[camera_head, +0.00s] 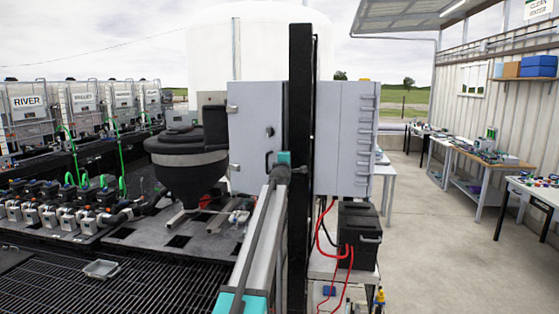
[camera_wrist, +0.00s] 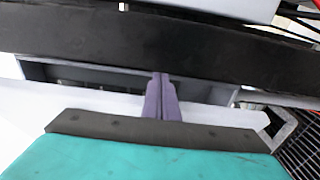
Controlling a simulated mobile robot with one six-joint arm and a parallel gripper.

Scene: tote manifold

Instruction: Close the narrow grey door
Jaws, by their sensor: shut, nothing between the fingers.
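A grey cabinet stands at the centre of the head view, partly hidden by a black upright post. Its narrow grey door (camera_head: 255,125) seems to be the panel left of the post, with fittings on its left edge and a dark handle near its middle. How far it stands open is hard to tell. My arm reaches up to it, and my gripper's fingers are hidden in the head view. In the wrist view my gripper (camera_wrist: 161,78) is shut and empty, its purple fingertips before a dark recess between pale strips. Contact cannot be told.
The black post (camera_head: 300,120) rises close beside my arm; a broad black bar (camera_wrist: 150,45) crosses the wrist view. A dark hopper (camera_head: 187,160) stands left of the cabinet. A black box (camera_head: 359,238) with red cables sits below right. Open concrete floor (camera_head: 425,240) lies to the right.

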